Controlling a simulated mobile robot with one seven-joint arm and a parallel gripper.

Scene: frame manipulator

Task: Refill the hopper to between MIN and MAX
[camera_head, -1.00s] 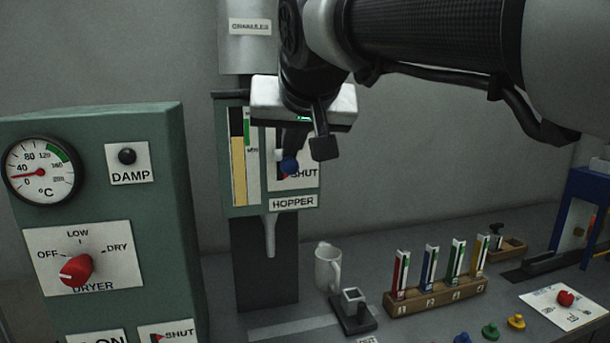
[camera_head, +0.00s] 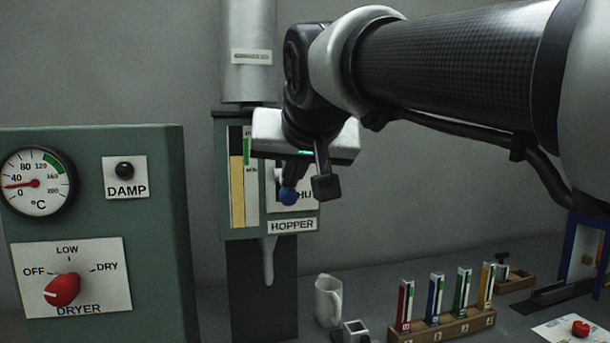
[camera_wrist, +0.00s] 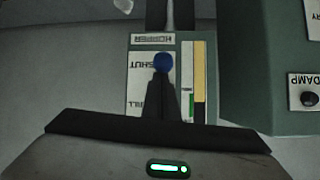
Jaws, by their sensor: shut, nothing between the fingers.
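The green hopper (camera_head: 228,218) stands at the back, with a level window showing a yellow fill (camera_head: 237,190) and black above it. The yellow's top edge lies near the lower part of a green band (camera_head: 247,150); the MAX mark cannot be made out. A blue knob (camera_head: 289,196) sits over the FILL/SHUT plate, level with the word SHUT. In the wrist view the blue knob (camera_wrist: 163,63) is just beyond my fingertips. My gripper (camera_head: 323,187) is shut and empty in front of the plate, partly hiding it. I cannot tell whether it touches the knob.
A grey granules pipe (camera_head: 250,80) rises above the hopper. The dryer cabinet (camera_head: 150,255) stands at left. Below right are a white mug (camera_head: 328,300), a wooden rack (camera_head: 450,327) of coloured strips and a card with a red knob (camera_head: 580,328). Bare wall lies right of the hopper.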

